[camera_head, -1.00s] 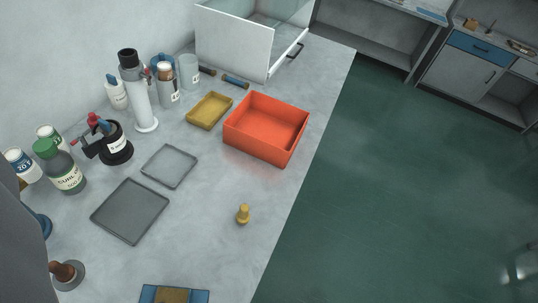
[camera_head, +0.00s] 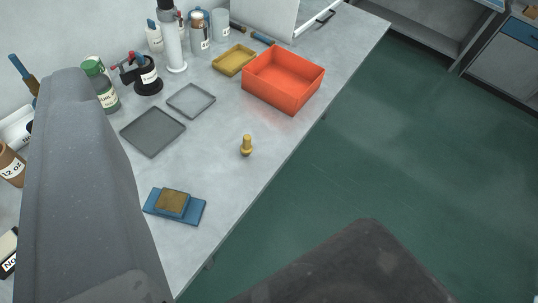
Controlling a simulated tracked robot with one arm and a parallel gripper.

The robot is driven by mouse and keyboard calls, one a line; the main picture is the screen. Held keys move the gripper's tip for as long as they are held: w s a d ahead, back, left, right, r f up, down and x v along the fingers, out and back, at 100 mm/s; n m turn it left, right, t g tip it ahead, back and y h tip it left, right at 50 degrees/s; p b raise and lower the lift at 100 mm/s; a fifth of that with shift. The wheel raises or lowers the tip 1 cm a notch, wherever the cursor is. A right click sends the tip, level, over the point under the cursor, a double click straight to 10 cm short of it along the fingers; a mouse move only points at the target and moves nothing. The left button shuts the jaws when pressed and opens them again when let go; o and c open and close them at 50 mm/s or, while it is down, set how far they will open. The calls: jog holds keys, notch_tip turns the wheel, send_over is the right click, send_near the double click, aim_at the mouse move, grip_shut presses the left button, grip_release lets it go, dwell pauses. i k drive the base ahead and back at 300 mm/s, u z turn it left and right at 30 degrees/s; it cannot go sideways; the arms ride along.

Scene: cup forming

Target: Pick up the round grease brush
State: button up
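I cannot pick out the round grease brush with certainty. A brush-like tool with a blue handle and brown lower part (camera_head: 24,73) stands at the far left edge, partly cut off by my own grey body part. A small yellow knobbed piece (camera_head: 246,146) stands upright on the bare worktop. No fingertips of my gripper show. A large grey part of mine covers the left and hides some of the worktop.
The grey worktop (camera_head: 225,185) holds an orange open box (camera_head: 285,78), a yellow tray (camera_head: 234,60), two grey trays (camera_head: 153,131) (camera_head: 191,100) and a blue block with a brown pad (camera_head: 175,206). Bottles and a white tube stand (camera_head: 172,40) line the wall. Green floor (camera_head: 400,150) lies right.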

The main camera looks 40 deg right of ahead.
aim_at(247, 147)
jog(key=u, duration=0.2)
jog(key=i, duration=0.85)
jog(key=z, duration=0.1)
